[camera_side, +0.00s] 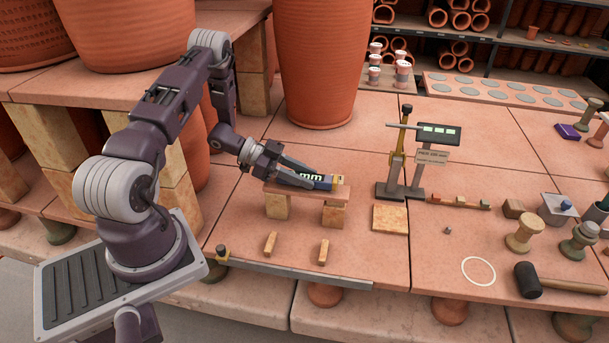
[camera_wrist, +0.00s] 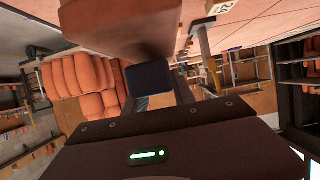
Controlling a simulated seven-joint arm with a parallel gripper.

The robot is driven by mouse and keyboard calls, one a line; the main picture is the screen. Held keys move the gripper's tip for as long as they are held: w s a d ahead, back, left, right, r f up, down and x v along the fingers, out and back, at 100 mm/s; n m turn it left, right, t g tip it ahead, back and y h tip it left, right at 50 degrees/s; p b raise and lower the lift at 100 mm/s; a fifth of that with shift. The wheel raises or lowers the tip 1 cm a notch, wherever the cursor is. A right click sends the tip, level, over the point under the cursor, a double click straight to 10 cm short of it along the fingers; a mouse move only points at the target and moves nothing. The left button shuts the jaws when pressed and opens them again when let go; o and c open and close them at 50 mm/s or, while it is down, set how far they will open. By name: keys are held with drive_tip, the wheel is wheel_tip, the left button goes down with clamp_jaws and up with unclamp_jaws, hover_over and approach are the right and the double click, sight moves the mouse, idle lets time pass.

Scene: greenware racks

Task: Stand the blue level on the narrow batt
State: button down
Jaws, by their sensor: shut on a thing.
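The level is over the narrow batt (camera_side: 312,194), a plank raised on two short blocks. I cannot tell whether it touches the plank. In the wrist view the level's dark blue end (camera_wrist: 150,78) shows between my fingers, and much of its body is hidden.
A large terracotta pot (camera_side: 320,60) stands behind the plank. A gauge stand (camera_side: 398,160) and a square tile (camera_side: 390,219) are to the right. Two small wooden pieces (camera_side: 270,244) (camera_side: 323,251) lie in front. A mallet (camera_side: 530,280) lies at the front right.

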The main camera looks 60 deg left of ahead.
sight(305, 175)
drive_tip(key=shift+f, duration=0.6)
drive_tip(key=shift+c, duration=2.4)
unclamp_jaws()
drive_tip(key=shift+s+a+r, duration=0.15)
drive_tip(key=shift+s+a, duration=0.05)
drive_tip(key=shift+s+a+r, duration=0.4)
drive_tip(key=shift+a+r, duration=0.05)
drive_tip(key=shift+r, duration=0.15)
drive_tip(key=shift+s+a+r, duration=0.4)
drive_tip(key=shift+r, duration=0.15)
wheel_tip(305, 175, up, 6)
drive_tip(key=shift+d+f, duration=0.1)
drive_tip(key=shift+f, duration=0.1)
